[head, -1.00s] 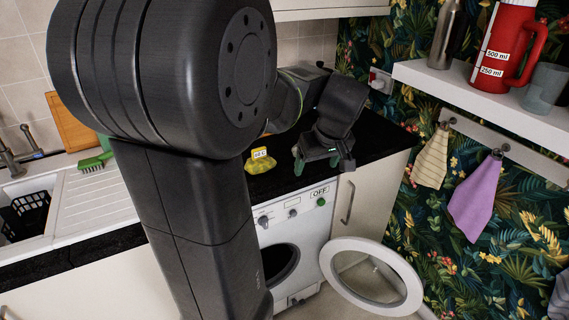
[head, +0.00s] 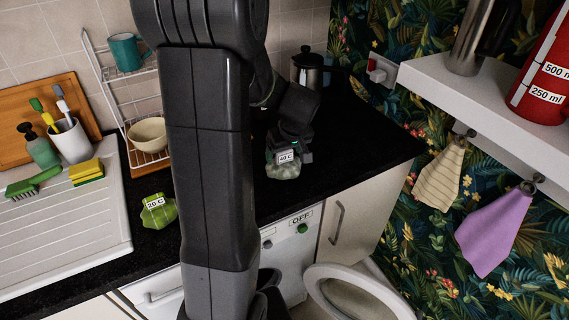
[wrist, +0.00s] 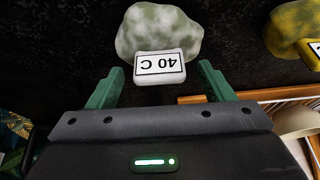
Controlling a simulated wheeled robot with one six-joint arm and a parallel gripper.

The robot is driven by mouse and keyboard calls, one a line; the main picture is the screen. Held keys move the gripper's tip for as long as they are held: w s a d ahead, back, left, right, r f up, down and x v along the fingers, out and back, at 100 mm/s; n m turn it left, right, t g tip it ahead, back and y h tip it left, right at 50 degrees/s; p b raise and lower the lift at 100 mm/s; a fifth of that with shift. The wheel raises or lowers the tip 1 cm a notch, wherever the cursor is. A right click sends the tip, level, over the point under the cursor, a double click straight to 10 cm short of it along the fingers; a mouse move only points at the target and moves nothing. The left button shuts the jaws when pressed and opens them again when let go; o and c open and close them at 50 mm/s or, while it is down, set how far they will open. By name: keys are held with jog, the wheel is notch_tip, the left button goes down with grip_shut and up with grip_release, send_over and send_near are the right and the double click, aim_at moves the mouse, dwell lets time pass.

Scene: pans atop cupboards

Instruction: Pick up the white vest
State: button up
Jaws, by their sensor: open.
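A pale, mottled white-green cloth bundle with a "40 C" tag lies on the black worktop in the head view (head: 284,169). It shows large in the wrist view (wrist: 158,30), with its tag upside down. I cannot tell from its crumpled shape whether it is a vest. My gripper (wrist: 160,76) is open, its green fingers apart on either side of the tag, with the bundle just beyond the fingertips. Contact cannot be made out. In the head view my gripper (head: 287,150) is right at the bundle and partly covers it.
A yellow bundle (wrist: 296,28) lies beside it. A green "20 C" bundle (head: 158,211) lies further left on the worktop (head: 345,165). A dish rack (head: 122,88) and kettle (head: 308,69) stand behind. The washing machine door (head: 358,296) hangs open below.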

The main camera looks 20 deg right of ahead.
jog(key=shift+w+f, duration=0.15)
jog(key=shift+f, duration=0.3)
jog(key=c, duration=1.4)
jog(key=shift+r, duration=0.15)
